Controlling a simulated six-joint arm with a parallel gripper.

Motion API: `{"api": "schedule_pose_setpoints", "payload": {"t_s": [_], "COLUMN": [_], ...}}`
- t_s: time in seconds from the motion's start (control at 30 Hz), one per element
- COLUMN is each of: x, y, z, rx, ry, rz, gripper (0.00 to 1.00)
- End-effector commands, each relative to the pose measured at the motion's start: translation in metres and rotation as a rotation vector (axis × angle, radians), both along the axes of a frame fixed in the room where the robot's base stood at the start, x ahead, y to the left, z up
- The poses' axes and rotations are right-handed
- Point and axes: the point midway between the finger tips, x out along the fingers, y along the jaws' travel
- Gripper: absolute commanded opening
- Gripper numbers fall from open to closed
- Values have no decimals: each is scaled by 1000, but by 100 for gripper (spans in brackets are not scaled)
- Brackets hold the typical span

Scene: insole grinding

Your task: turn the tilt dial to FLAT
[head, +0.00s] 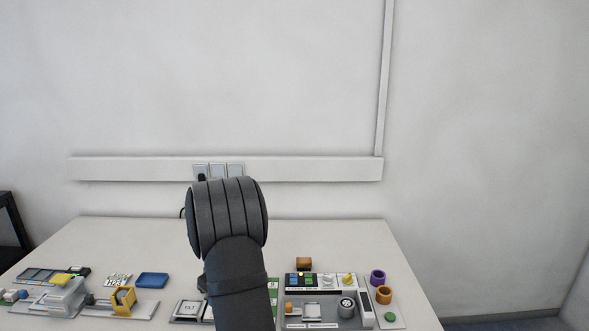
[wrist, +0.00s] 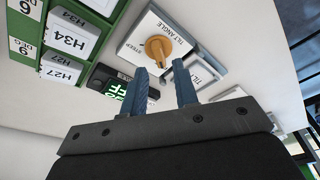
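The tilt dial (wrist: 158,48) is an orange knob on a white plate (wrist: 134,43) marked TILT ANGLE in the wrist view. The word STEEP shows at the plate's edge near the fingers. I cannot read a FLAT mark or tell the knob's exact setting. My gripper (wrist: 160,74) is open and empty. Its two blue-grey fingers are spread apart, with their tips close to the dial and nothing between them. In the head view my own arm hides the gripper and the dial.
A white TILT block (wrist: 199,72) sits beside the dial plate. A dark box with a green display (wrist: 116,88) is near the left finger. A green rack holds tagged white boxes (wrist: 69,32). In the head view, a grey control panel (head: 327,324) stands right of my arm.

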Motion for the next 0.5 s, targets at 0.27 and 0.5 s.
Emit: {"api": "schedule_pose_setpoints", "payload": {"t_s": [0.27,0.5], "x": [0,0], "y": [0,0], "z": [-3,-9], "rx": [-1,0], "ry": [1,1], "rz": [0,0], "gripper": [27,27]}}
